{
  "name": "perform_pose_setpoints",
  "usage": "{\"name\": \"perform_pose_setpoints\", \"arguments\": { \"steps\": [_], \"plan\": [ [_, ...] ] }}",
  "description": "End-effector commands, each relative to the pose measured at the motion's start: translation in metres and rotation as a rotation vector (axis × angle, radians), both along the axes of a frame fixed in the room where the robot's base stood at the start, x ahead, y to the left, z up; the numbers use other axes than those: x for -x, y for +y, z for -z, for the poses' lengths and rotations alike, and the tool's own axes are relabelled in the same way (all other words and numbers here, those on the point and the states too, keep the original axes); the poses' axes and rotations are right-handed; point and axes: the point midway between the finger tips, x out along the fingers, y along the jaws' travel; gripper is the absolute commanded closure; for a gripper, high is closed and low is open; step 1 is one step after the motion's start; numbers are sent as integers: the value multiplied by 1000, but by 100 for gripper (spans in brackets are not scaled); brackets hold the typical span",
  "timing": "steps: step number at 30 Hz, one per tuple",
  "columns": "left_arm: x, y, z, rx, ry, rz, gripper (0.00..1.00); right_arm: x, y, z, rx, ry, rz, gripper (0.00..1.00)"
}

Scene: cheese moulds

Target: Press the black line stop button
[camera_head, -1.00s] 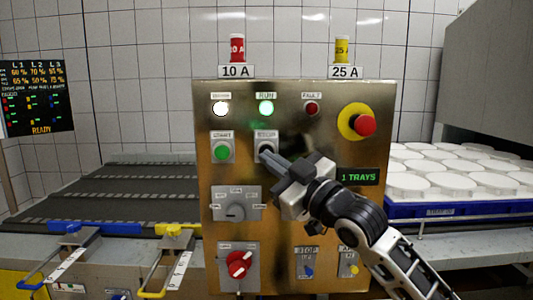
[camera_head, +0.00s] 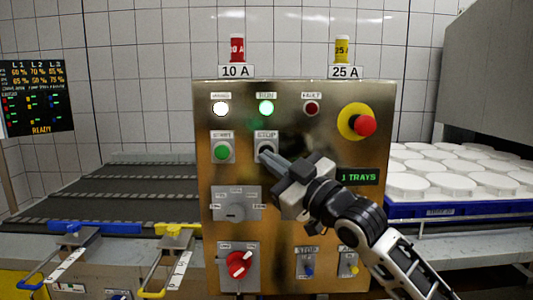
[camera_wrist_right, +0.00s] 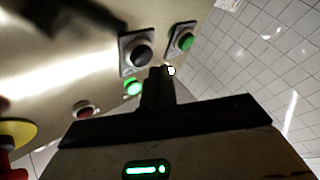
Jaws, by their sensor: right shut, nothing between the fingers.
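The black line stop button (camera_head: 265,149) sits in a square grey plate on the brass-coloured panel, right of the green start button (camera_head: 222,152). My right gripper (camera_head: 268,158) is shut and empty, its fingertips at the lower edge of the stop button and partly covering it. In the right wrist view the black button (camera_wrist_right: 140,54) shows just beside the shut fingertips (camera_wrist_right: 160,72); I cannot tell whether they touch it. The run lamp (camera_head: 266,108) glows green. My left gripper is not in view.
A red emergency knob (camera_head: 365,126) on a yellow collar sticks out at the panel's upper right. A grey selector (camera_head: 236,212) and a red rotary switch (camera_head: 238,264) are below. A blue tray (camera_head: 432,211) of white moulds stands at right, a dark conveyor (camera_head: 110,190) at left.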

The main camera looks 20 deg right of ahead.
Motion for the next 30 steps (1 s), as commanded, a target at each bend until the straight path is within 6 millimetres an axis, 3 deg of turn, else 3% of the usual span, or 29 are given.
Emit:
{"name": "perform_pose_setpoints", "arguments": {
  "steps": [30],
  "plan": [
    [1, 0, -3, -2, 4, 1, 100, -8, -2, 0, 0, 0, 0, 100]
  ]
}}
